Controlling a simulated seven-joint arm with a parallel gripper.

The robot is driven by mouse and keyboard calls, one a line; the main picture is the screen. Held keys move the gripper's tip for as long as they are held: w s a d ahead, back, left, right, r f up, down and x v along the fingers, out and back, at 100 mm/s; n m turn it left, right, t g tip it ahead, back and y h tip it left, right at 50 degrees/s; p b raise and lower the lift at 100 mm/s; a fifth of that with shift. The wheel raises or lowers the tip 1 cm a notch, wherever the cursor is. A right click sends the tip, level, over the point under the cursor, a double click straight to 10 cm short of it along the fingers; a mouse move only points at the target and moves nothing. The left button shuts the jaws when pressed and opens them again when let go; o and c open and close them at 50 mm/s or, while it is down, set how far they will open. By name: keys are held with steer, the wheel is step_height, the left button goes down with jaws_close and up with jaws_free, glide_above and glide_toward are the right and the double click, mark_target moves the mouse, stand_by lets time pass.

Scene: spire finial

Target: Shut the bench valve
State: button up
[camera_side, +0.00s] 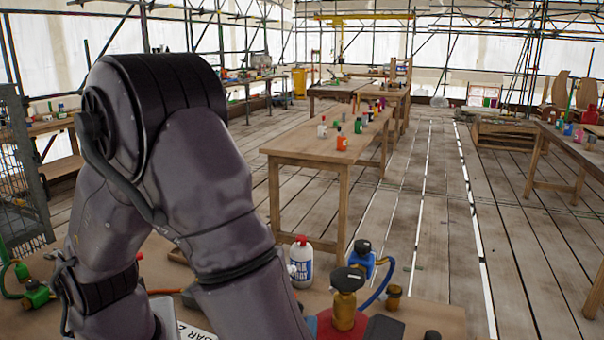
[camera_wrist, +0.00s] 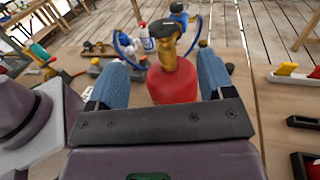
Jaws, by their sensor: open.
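In the wrist view, my gripper (camera_wrist: 160,66) is open, with its two blue fingers wide apart. A red cylinder (camera_wrist: 172,86) with a brass valve (camera_wrist: 168,53) and dark top knob appears between the fingers; I cannot tell whether they touch it. In the side view, the brass valve (camera_side: 344,312) and its black knob (camera_side: 347,280) stand upright at the bench front. A blue fitting (camera_side: 362,262) with a black top and a blue hose (camera_side: 381,290) are just behind it. Which fitting is the bench valve is unclear.
A white bottle with a red cap (camera_side: 301,262) stands left of the brass valve. A small brass piece (camera_side: 393,297) is to its right. Green fittings (camera_side: 36,293) lie at the bench's left. In the wrist view, trays (camera_wrist: 296,76) are at the right.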

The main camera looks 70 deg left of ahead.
step_height(320, 180, up, 11)
steer(key=w+a+n+g, duration=0.1)
steer(key=a+n+g, duration=0.2)
steer(key=n, duration=0.1)
steer(key=w+a+f+n+g+h, duration=0.1)
steer(key=w+a+n+g, duration=0.1)
steer(key=a+n+g, duration=0.1)
steer(key=w+a+f+n+g+h, duration=0.1)
steer(key=w+a+n+g, duration=0.1)
steer(key=n, duration=0.3)
steer(key=shift+w+a+f+n+g, duration=0.15)
steer(key=shift+a+n+g, duration=0.05)
steer(key=shift+a+g, duration=0.25)
steer(key=shift+w+a+f+n+g, duration=0.1)
steer(key=shift+a+n+g, duration=0.1)
steer(key=shift+a+g, duration=0.25)
steer(key=w+a+r+n+h, duration=0.1)
steer(key=w+a+n+h, duration=0.2)
steer(key=a+n+h, duration=0.4)
steer(key=w+a+r+n+h, duration=0.1)
steer(key=w+a+n+h, duration=0.2)
steer(key=a+n, duration=2)
steer(key=shift+w+a+n+h, duration=0.2)
steer(key=shift+n+h, duration=1.1)
steer(key=shift+h, duration=0.6)
